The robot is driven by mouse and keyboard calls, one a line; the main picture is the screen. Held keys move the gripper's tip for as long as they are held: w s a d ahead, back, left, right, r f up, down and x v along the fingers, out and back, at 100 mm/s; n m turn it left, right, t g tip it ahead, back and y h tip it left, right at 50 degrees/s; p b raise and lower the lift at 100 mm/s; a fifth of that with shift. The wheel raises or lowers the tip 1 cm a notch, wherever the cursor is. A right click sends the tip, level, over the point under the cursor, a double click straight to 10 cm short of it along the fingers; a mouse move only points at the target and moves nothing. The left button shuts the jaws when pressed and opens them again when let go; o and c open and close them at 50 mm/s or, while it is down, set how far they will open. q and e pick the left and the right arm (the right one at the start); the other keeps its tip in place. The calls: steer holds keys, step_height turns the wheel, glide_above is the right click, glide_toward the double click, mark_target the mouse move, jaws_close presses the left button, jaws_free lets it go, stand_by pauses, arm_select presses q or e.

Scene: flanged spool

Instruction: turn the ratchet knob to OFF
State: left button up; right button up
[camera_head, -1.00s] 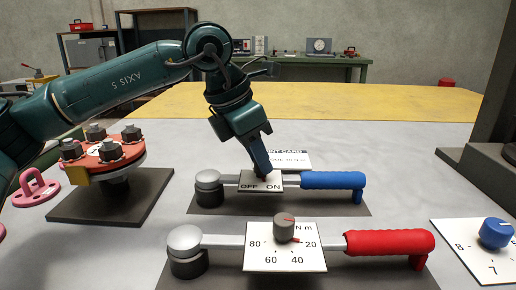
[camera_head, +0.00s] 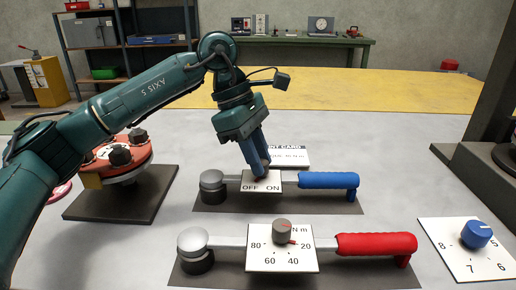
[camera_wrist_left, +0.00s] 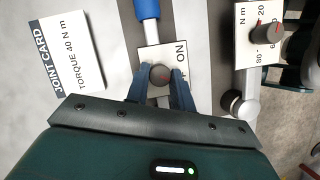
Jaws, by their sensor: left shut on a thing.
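The ratchet knob (camera_wrist_left: 159,75) is a small grey knob with a red mark. It stands on a white plate (camera_head: 258,187) lettered OFF and ON, on the blue-handled wrench (camera_head: 328,180). My left gripper (camera_head: 262,174) comes down onto it from above. In the left wrist view its two fingers stand on either side of the knob, shut on it. The OFF lettering is partly hidden by a finger there. Which word the red mark points to I cannot tell. In the head view the fingers mostly hide the knob. My right gripper is not in view.
In front lies a red-handled wrench (camera_head: 375,244) with its own grey knob (camera_head: 282,230) and number scale. A joint card (camera_head: 288,156) lies behind the plate. A red bolted flange (camera_head: 124,158) stands left. A blue knob (camera_head: 477,234) on a number plate is at right.

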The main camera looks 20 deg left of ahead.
arm_select(q)
steer(key=shift+m, duration=0.4)
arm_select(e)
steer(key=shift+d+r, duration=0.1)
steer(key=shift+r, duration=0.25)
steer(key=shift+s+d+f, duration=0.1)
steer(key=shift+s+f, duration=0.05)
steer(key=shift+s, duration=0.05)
arm_select(q)
steer(key=o, duration=0.8)
steer(key=shift+o, duration=1)
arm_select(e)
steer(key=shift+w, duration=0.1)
arm_select(q)
steer(key=shift+r, duration=0.1)
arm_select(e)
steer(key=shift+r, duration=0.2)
arm_select(q)
steer(key=shift+w+a+r, duration=0.1)
steer(key=shift+r, duration=0.15)
steer(key=p+v, duration=0.2)
steer(key=v, duration=1)
steer(key=shift+r+p, duration=0.25)
steer(key=shift+p, duration=0.05)
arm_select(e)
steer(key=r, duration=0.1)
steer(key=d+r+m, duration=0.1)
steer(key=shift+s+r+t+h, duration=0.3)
